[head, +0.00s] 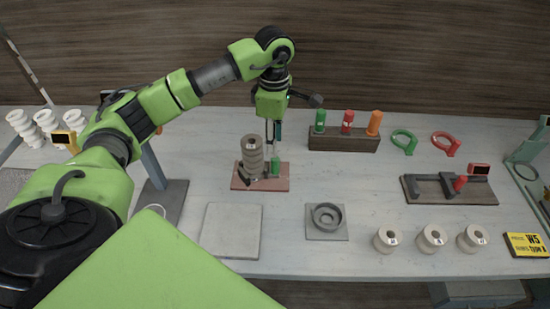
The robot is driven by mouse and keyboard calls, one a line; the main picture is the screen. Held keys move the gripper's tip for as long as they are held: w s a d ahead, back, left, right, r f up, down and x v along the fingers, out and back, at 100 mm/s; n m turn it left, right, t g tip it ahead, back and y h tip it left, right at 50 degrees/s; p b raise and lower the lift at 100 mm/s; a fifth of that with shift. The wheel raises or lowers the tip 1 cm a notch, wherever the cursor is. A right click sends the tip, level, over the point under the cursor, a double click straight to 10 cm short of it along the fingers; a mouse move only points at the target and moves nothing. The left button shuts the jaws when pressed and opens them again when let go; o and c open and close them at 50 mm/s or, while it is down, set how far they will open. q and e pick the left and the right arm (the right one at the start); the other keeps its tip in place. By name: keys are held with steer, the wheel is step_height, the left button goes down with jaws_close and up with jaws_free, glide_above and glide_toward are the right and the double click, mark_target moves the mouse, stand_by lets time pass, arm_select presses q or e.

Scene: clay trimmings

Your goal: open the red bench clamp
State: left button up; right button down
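The clamp with the red part (460,183) is at the right of the bench in the head view. My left gripper (272,143) points down near the middle of the bench, far left of this clamp. It is just above or behind a green upright piece (275,168) beside a stack of grey rings (252,158). Its fingers are too small and dark to read. My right gripper is not in view.
A wooden stand (343,143) holds green, red and orange handles. A green ring (404,141) and a red ring (446,143) lie behind the clamp. Several pale rolls (386,239) and a yellow sign (525,245) line the front right. Bench between stack and clamp is mostly clear.

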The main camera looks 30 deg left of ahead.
mark_target(276, 161)
arm_select(q)
step_height(276, 161, down, 8)
steer(key=shift+w+f+p, duration=0.1)
steer(key=shift+f+p, duration=0.15)
steer(key=shift+p, duration=0.6)
jaws_close()
steer(key=shift+w, duration=0.1)
